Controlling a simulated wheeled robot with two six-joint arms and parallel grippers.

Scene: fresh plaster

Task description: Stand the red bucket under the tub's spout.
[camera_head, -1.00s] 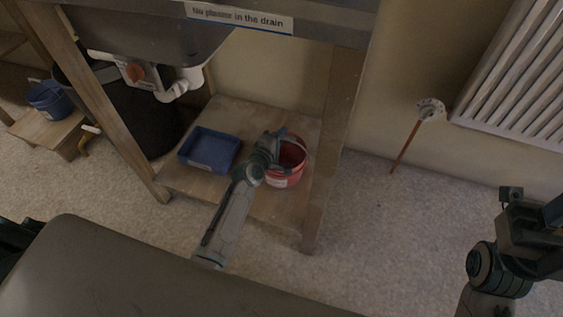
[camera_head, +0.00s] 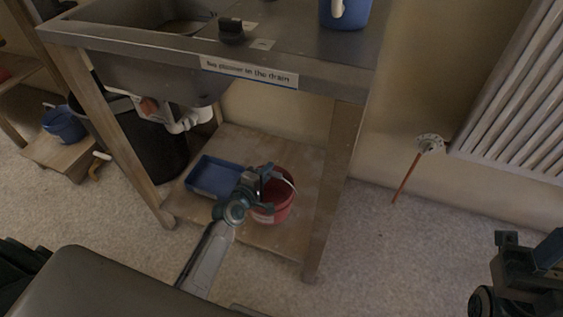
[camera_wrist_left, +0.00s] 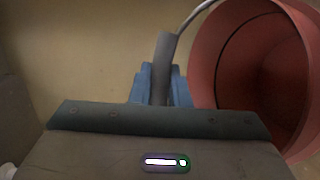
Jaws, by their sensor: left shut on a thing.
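The red bucket (camera_head: 283,204) is at the right side of the low wooden shelf (camera_head: 284,238) under the sink; I cannot tell whether its base touches the shelf. My left gripper (camera_head: 266,176) is shut on its handle, at the bucket's left rim. The left wrist view shows the grey handle grip (camera_wrist_left: 164,62) between my blue fingers, and the open red bucket (camera_wrist_left: 252,65) to the right. The dark tub (camera_head: 150,150) stands left of the shelf, partly behind the table leg. Its yellowish spout (camera_head: 97,164) points down at its lower left. My right arm shows at the right edge, its jaws unclear.
A blue tray (camera_head: 205,171) lies on the shelf left of the red bucket. Table legs (camera_head: 330,190) frame the shelf, and the sink with its white drain pipe (camera_head: 185,122) hangs above. A blue bucket (camera_head: 64,124) stands on a wooden step (camera_head: 60,152) at far left. Floor before the spout is clear.

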